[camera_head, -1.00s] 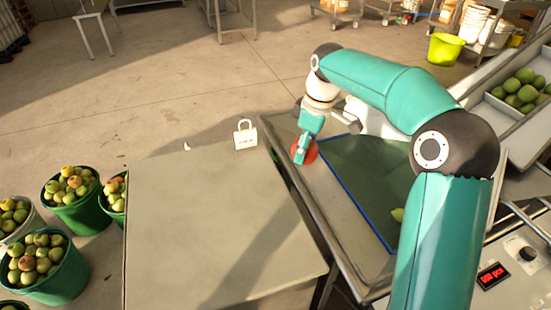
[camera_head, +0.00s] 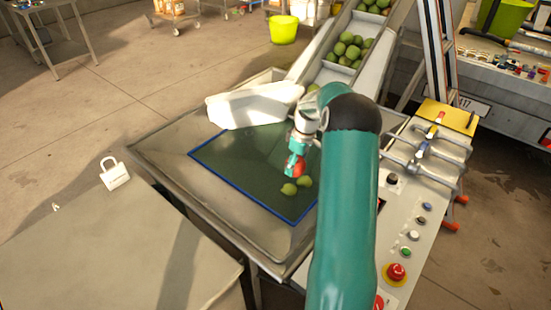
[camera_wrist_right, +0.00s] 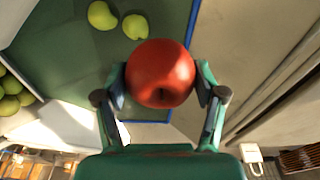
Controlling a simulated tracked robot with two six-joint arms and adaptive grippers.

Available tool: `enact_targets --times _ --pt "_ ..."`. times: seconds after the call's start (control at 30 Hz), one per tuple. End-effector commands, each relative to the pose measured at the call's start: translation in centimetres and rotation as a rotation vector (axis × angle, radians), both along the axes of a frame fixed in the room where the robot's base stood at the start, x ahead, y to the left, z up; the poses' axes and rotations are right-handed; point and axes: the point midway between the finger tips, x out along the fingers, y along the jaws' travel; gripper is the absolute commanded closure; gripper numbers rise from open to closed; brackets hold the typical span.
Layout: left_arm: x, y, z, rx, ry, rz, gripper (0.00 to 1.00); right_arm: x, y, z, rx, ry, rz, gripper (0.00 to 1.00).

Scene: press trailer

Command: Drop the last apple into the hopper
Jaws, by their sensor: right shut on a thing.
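My right gripper (camera_head: 293,164) is shut on a red apple (camera_head: 298,168). In the right wrist view the red apple (camera_wrist_right: 160,73) sits between the two fingers, touched on both sides. The hopper (camera_head: 235,165) is a metal tray with a dark green floor bordered in blue. The gripper and apple are over the green floor, toward its right side; the height above it is hard to tell. Two green apples (camera_head: 288,189) lie on the floor close by; they also show in the wrist view (camera_wrist_right: 102,15). My left gripper is not in view.
A conveyor (camera_head: 345,72) with several green apples rises behind the hopper. A control panel (camera_head: 410,225) with buttons, including a red one (camera_head: 396,271), is at the right. A grey table (camera_head: 110,255) stands at front left, with a white tag or lock (camera_head: 115,175) beyond its edge.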

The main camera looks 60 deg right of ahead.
Motion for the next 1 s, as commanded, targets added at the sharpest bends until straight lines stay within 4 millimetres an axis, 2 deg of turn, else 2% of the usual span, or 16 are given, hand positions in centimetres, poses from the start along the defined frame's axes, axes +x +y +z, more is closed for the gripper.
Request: enact_targets --times 0.6,0.97,1.0 --pt "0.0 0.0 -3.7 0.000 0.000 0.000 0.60 -0.2 -0.1 -5.5 -0.001 -0.001 -0.005 0.70" --pt "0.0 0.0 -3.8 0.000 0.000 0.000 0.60 -0.2 -0.1 -5.9 0.000 0.000 -0.004 0.70" --pt "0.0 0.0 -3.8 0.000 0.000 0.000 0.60 -0.2 -0.1 -5.9 0.000 0.000 -0.004 0.27"
